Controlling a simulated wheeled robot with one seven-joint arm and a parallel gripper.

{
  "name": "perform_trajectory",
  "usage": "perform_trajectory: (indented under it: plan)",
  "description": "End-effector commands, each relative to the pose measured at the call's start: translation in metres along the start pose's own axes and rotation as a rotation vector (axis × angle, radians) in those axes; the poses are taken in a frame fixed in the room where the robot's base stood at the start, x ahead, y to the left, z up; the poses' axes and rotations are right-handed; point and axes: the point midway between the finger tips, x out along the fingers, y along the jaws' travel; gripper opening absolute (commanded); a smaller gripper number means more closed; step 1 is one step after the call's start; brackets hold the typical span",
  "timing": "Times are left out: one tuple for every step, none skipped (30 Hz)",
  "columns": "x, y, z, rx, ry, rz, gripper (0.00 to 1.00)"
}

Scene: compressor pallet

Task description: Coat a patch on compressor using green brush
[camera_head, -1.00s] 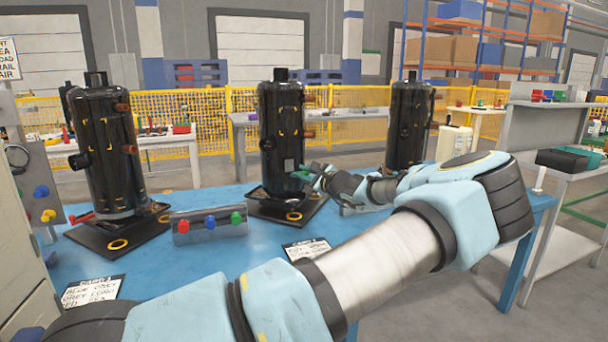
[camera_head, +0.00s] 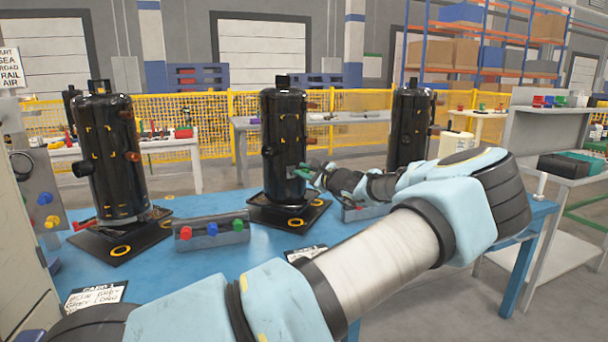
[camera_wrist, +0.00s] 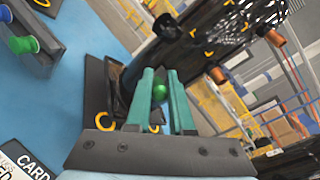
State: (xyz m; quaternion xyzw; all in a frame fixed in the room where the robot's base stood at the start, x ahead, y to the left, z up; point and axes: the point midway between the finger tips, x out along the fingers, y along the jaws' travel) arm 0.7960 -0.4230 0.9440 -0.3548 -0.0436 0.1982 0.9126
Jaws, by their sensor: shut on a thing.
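Three black compressors stand on dark base plates on the blue table: left (camera_head: 108,165), middle (camera_head: 281,140) and right (camera_head: 408,130). Yellow corner marks frame areas on the left and middle bodies. My gripper (camera_head: 312,174) is just right of the middle compressor's lower body. In the wrist view my gripper (camera_wrist: 160,100) has its teal fingers closed around the green brush (camera_wrist: 160,91), of which a rounded green end shows. The brush's bristles are hidden, so I cannot tell whether they touch the compressor.
A grey holder (camera_head: 203,243) with red, blue and green knobs stands on the blue table (camera_head: 190,290), left of the middle compressor. A printed card (camera_head: 97,294) lies at the front left. Another holder (camera_head: 362,213) is partly hidden behind my arm.

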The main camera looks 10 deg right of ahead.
Motion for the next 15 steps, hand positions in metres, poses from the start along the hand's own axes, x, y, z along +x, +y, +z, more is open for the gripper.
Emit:
perform_trajectory:
  plan:
    - [-0.001,-0.003,0.004,0.0,0.0,0.0,0.0]
    - [-0.001,-0.004,0.004,0.0,0.0,0.0,0.0]
    - [-0.001,-0.004,0.004,0.0,0.0,0.0,0.0]
    - [-0.001,-0.004,0.005,0.0,0.0,0.0,0.0]
    - [-0.001,-0.004,0.005,0.0,0.0,0.0,0.0]
    - [-0.001,-0.005,0.006,0.0,0.0,0.0,0.0]
    - [-0.001,-0.006,0.007,-0.001,0.0,0.0,0.0]
    - [-0.001,-0.008,0.009,-0.001,0.0,0.0,0.0]
    - [-0.001,-0.01,0.011,-0.001,0.0,0.0,0.0]
    - [-0.001,-0.012,0.013,-0.002,0.0,0.0,0.0]
    - [-0.001,-0.014,0.015,-0.002,0.0,0.0,0.0]
    - [-0.001,-0.016,0.018,-0.003,0.0,0.0,0.0]
    - [-0.001,-0.018,0.02,-0.003,0.0,0.0,0.0]
    - [-0.002,-0.02,0.022,-0.002,0.0,0.0,0.0]
    - [-0.002,-0.022,0.024,-0.002,0.0,0.0,0.0]
